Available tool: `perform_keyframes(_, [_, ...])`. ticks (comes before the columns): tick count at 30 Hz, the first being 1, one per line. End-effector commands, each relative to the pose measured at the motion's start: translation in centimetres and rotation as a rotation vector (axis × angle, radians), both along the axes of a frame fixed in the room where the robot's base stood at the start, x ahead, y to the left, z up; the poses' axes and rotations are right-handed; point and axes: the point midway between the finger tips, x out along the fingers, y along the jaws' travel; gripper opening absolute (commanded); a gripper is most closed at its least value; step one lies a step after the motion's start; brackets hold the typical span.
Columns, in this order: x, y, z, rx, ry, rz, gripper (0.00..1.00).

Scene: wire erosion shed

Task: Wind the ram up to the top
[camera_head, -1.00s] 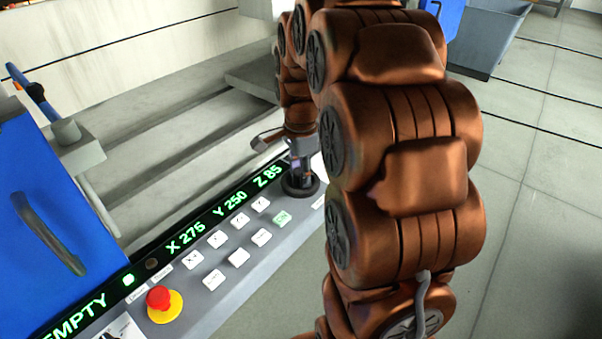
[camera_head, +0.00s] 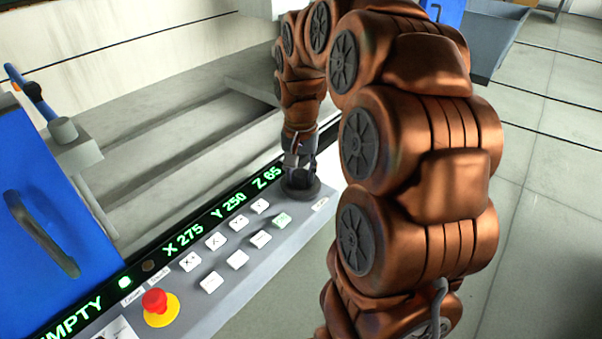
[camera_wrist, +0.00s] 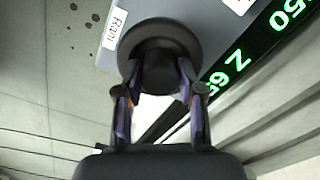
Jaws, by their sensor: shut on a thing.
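A round black knob (camera_head: 299,190) sits at the far end of the grey control panel (camera_head: 262,263). A white label reading "Ram" (camera_wrist: 113,27) is beside it in the wrist view. My gripper (camera_head: 300,170) points down over the knob and is shut on its narrower middle; the wide dark base (camera_wrist: 182,35) shows around the grip. The display strip (camera_head: 150,266) reads X 275, Y 250, Z 65 in green. The ram itself cannot be made out for certain; my arm covers part of the machine.
The panel carries several white buttons, a greenish button (camera_head: 282,221) and a red emergency stop (camera_head: 155,300) on yellow. A blue door (camera_head: 50,215) with a dark handle stands left. A grey bin (camera_head: 490,40) is at the back right. Open floor lies right of my arm.

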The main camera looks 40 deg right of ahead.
Motion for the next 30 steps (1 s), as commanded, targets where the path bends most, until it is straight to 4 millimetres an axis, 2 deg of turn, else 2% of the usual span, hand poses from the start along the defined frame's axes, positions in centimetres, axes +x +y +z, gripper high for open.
perform_keyframes(30, [0.13, 0.08, 0.11, 0.001, -0.005, 0.966, 0.04])
